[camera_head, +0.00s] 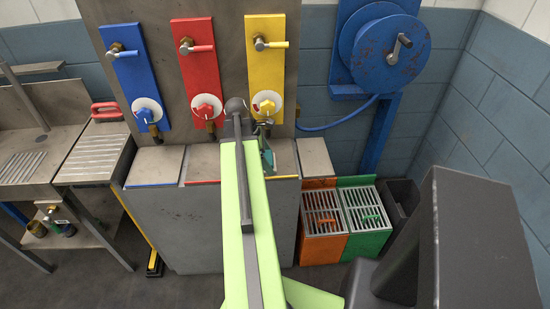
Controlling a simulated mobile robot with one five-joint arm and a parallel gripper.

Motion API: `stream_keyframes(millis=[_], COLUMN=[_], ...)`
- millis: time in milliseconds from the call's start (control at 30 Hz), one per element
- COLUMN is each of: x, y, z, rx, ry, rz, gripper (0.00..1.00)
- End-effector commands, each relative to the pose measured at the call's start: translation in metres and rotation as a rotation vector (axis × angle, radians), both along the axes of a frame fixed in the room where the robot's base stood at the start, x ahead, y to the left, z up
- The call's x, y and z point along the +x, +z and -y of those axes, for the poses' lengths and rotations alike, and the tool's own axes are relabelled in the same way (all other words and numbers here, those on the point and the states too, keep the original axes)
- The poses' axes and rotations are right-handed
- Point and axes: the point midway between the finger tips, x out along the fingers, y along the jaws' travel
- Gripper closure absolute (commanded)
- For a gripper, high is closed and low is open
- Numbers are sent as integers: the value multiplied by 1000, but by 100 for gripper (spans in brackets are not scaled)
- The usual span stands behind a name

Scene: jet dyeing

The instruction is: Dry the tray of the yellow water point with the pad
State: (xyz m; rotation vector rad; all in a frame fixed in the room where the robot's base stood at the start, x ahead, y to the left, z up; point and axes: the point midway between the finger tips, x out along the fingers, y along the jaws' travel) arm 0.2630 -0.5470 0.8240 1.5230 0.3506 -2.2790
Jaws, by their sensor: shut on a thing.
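The yellow water point (266,52) is a yellow wall panel with a lever tap, a round dial and a spout below. Its tray (284,158) is a grey surface with a yellow front edge, on top of the metal cabinet. My green arm covers the left part of this tray. My gripper (265,146) is at the arm's far end, just under the yellow spout and over the tray. It is shut on a small teal piece, which looks like the pad (269,160). The arm hides much of the grip, and I cannot tell whether the pad touches the tray.
Blue (130,75) and red (196,70) water points stand to the left, with their own trays below. A blue hose reel (390,52) hangs at the right. Orange (322,215) and green (365,215) grated bins stand right of the cabinet. A sink bench (100,152) is at the left.

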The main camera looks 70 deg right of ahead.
Motion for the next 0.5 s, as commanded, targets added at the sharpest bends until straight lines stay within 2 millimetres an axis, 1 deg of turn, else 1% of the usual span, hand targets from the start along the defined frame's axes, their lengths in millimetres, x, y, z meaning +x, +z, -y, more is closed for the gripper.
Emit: stream_keyframes(millis=[33, 100, 367, 500], x=[7, 10, 9, 9], y=[-1, -1, 0, 11], z=[-3, -5, -4, -4], rx=[2, 3, 2, 1], ry=[1, 1, 0, 0], rz=[8, 7, 6, 5], gripper=[54, 54, 54, 54])
